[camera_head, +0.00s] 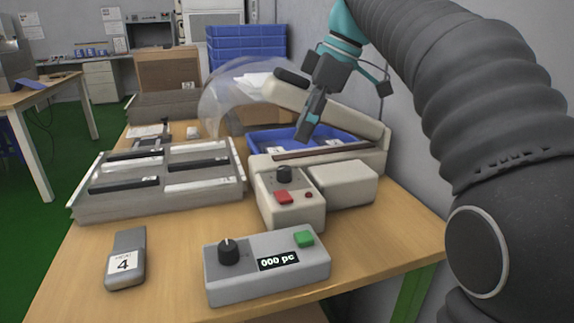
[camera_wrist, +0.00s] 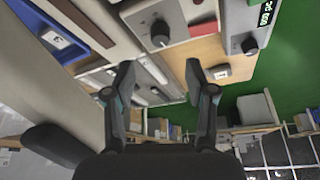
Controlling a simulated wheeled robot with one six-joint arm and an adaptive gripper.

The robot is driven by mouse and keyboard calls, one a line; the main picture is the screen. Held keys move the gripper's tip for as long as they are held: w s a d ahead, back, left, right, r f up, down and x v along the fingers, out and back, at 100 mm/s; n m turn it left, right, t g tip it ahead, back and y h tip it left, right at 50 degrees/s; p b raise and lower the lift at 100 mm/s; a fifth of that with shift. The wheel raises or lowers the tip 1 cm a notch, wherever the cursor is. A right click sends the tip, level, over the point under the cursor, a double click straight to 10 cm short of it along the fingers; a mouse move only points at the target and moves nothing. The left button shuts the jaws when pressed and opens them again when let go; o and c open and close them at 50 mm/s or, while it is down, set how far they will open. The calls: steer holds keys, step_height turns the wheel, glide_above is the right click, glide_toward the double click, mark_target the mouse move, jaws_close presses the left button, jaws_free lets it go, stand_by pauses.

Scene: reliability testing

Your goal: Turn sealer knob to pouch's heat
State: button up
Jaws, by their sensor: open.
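The cream sealer (camera_head: 330,188) stands on the table with its long upper arm raised. Its black knob (camera_head: 284,174) sits on top of the front control box, above a red button (camera_head: 283,197). The knob also shows in the wrist view (camera_wrist: 160,33), beyond my fingertips. A small grey pouch (camera_head: 125,272) lies at the table's front left; its label reads 4, with small text above. It shows in the wrist view (camera_wrist: 219,72) too. My gripper (camera_head: 308,132) is open and empty, above and behind the knob, not touching it. The wrist view shows its spread fingers (camera_wrist: 160,70).
A grey counter box (camera_head: 292,277) reading "000 pc", with its own black knob and green button, stands in front. A slotted grey rack (camera_head: 150,211) is at left. Bare table lies between pouch and counter.

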mark_target(285, 168)
steer(key=b+x, duration=0.1)
steer(key=x, duration=0.7)
steer(key=shift+a+f, duration=0.15)
steer(key=shift+f, duration=0.2)
jaws_close()
